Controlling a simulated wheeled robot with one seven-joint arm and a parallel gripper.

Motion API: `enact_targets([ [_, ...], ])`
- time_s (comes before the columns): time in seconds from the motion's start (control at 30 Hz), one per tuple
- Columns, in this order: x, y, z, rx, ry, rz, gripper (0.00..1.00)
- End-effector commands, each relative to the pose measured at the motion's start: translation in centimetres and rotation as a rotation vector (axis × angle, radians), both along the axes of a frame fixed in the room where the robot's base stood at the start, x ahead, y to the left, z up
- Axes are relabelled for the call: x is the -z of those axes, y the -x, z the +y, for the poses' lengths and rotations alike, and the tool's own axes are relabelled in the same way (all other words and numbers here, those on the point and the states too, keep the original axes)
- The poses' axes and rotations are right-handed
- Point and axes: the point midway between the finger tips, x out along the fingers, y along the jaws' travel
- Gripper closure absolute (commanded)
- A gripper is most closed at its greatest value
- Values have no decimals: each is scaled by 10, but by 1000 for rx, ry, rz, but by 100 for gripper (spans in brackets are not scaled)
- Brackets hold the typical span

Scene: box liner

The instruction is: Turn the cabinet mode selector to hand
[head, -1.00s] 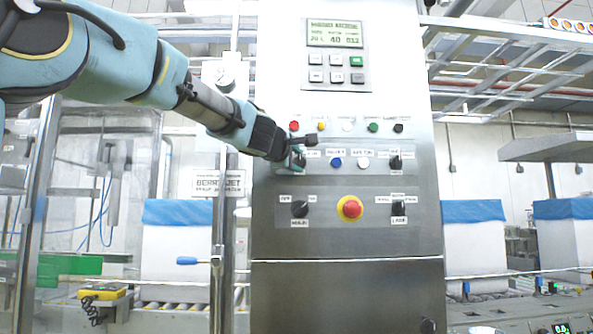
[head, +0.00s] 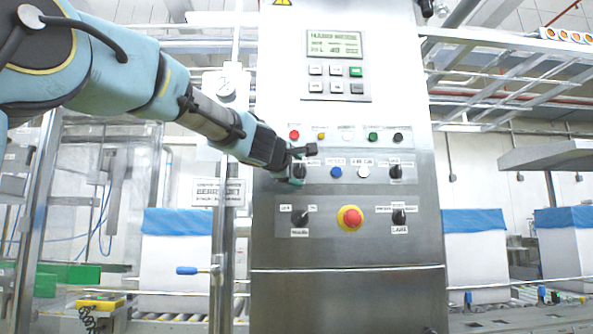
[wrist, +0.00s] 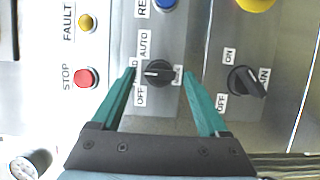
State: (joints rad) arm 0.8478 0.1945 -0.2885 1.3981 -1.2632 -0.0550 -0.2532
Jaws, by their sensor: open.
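The cabinet mode selector (wrist: 158,73) is a black round knob with a raised grip bar. In the wrist view its white mark lies on the left half of the bar. An OFF label is at its lower left and an AUTO label at its upper left. The label between them is mostly hidden by a finger; the one to its right is too small to read. My gripper (wrist: 160,76) is open, with one teal finger on each side of the knob; I cannot tell whether they touch it. In the head view my gripper (head: 293,170) largely covers the selector.
The steel cabinet (head: 345,295) carries another black selector (wrist: 245,81) marked ON, beside my right finger in the wrist view. A red STOP button (wrist: 86,77) and yellow FAULT button (wrist: 86,22) are to the left. A red emergency button (head: 349,218) sits lower on the panel.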

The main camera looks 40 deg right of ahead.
Motion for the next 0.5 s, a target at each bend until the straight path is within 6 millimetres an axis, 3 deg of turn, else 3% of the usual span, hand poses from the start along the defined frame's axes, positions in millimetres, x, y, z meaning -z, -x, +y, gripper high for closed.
enact_targets([
  [0.17,0,7,14,-1,2,-2,22],
  [0.5,1,37,70,-2,1,-3,22],
])
